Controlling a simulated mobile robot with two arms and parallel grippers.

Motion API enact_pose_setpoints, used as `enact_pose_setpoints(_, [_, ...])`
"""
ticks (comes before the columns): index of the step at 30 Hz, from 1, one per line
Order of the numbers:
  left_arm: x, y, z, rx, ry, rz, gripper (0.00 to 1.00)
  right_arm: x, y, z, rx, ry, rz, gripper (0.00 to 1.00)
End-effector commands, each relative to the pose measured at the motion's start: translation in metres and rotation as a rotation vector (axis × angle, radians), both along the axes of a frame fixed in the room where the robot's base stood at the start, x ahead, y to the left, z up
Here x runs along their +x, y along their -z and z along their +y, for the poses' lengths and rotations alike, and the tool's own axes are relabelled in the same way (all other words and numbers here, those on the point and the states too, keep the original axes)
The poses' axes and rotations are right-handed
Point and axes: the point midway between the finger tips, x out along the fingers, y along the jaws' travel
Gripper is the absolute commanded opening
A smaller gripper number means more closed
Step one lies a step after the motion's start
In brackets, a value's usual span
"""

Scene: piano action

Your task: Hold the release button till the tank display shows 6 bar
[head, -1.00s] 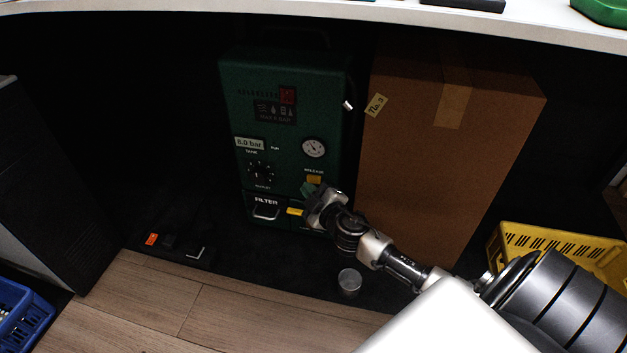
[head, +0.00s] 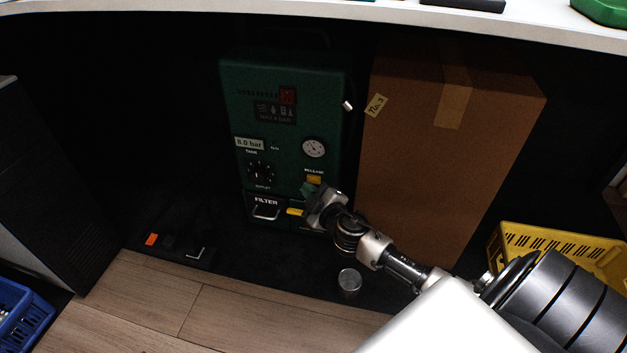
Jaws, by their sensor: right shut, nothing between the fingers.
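The green compressor unit (head: 290,110) stands upright under the white worktop. Its tank display (head: 249,143) reads 8.0 bar as far as I can make out. The yellow release button (head: 314,179) is on the right side of the front, below the round gauge (head: 313,148). My right gripper (head: 308,190) is shut and empty, its tip right at the lower edge of the button. I cannot tell whether it touches or presses it. My left gripper is not in view.
A tall cardboard box (head: 440,150) stands close on the right of the unit. A filter drawer (head: 266,209) and a yellow lever (head: 295,212) sit below. A metal cylinder (head: 349,281) stands on the floor mat. A yellow crate (head: 560,243) is at the right, a blue crate (head: 22,310) at the left.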

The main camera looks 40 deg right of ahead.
Motion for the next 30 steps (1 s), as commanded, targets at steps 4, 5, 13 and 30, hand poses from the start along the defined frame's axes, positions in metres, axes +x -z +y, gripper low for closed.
enact_pose_setpoints(4, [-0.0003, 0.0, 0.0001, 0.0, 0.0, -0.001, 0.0, 0.0, 0.0, 0.0, 0.0, 0.0, 0.0, 0.0])
enact_pose_setpoints(5, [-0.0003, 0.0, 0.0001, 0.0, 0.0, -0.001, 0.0, 0.0, 0.0, 0.0, 0.0, 0.0, 0.0, 0.0])
enact_pose_setpoints(13, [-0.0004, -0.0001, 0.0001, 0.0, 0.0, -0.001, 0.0, 0.0, 0.0, 0.0, 0.0, 0.0, 0.0, 0.0])
enact_pose_setpoints(30, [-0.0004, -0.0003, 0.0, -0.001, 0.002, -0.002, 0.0, 0.0057, -0.0001, -0.0066, 0.0, 0.0, 0.0, 0.0])
